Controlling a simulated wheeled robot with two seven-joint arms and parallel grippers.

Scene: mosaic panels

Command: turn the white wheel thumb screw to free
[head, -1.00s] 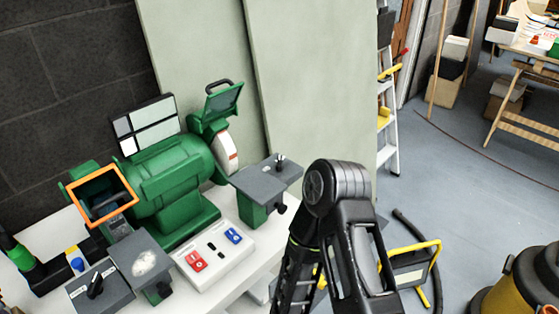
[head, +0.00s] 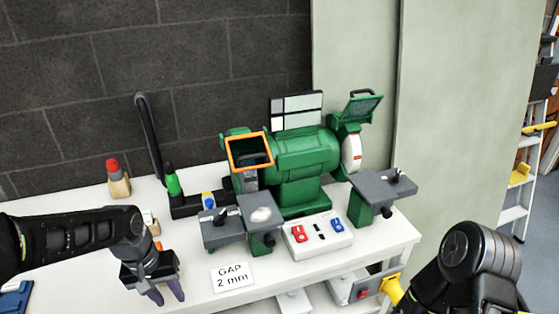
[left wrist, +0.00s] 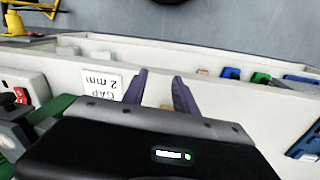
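The green bench grinder (head: 300,165) stands on the white workbench (head: 330,270). Its white wheel (head: 351,153) is on the right side, beside a grey tool rest (head: 370,186) on a green bracket. A small dark knob (head: 387,212) shows at the bracket under this rest, and a black lever (head: 397,177) is on top. I cannot tell which is the thumb screw. My left gripper (head: 168,296) is left of the grinder, over the bench's front, pointing down. Its fingers (left wrist: 161,88) are apart with nothing between them. My right arm (head: 465,275) enters at lower right; its gripper is out of view.
A "GAP 2 mm" card (head: 232,277) lies near the bench's front edge. A switch box (head: 318,236) with red and blue switches sits before the grinder. A second rest (head: 262,214) is at the left wheel. A yellow-and-grey item (head: 385,287) is near my right arm.

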